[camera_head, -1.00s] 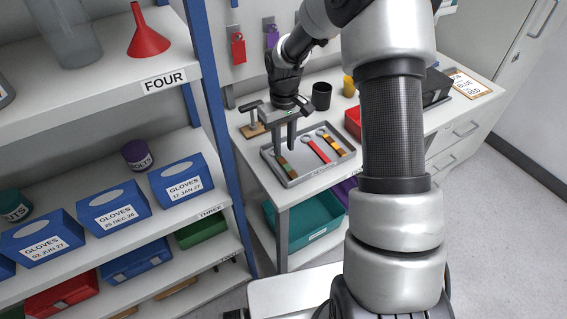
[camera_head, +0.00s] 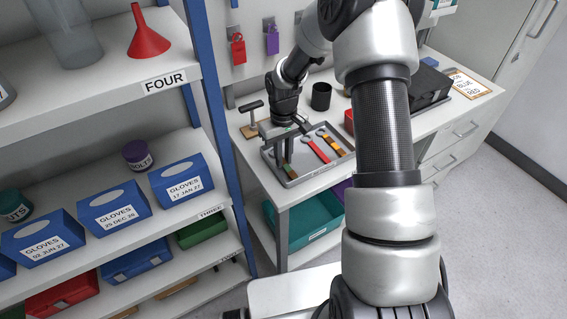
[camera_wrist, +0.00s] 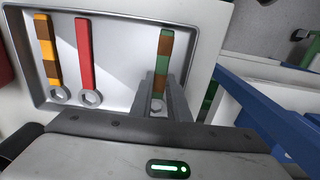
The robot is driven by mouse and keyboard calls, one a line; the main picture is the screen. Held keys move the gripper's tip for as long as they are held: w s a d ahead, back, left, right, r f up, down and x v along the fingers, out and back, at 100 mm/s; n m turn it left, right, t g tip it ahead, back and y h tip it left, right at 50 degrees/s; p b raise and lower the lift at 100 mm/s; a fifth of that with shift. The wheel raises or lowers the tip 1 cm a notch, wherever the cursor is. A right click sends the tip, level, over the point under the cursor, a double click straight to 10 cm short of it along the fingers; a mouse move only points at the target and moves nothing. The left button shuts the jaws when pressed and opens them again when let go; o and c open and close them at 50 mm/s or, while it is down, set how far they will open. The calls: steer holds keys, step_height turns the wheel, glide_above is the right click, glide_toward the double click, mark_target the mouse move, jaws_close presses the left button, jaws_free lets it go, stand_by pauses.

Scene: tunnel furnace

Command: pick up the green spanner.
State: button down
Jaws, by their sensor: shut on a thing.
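The green spanner (camera_wrist: 163,52), with brown bands on its handle, lies in the grey tray (camera_wrist: 208,38). My gripper (camera_wrist: 161,82) is shut on it, with the fingers across the handle near the ring end. The ring end shows partly between the fingers in the wrist view. In the head view my gripper (camera_head: 283,158) reaches down into the left part of the tray (camera_head: 292,184) and hides much of the green spanner.
A red spanner (camera_wrist: 85,55) and a yellow-and-brown spanner (camera_wrist: 48,50) lie beside it in the tray. A black cup (camera_head: 321,96) stands behind the tray. A blue shelf post (camera_head: 213,110) stands close on the left. A dark box (camera_head: 430,88) is at the right.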

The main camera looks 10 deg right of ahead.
mark_target(284, 162)
steer(key=shift+r, duration=0.1)
step_height(284, 162, up, 10)
stand_by(0.4)
stand_by(0.7)
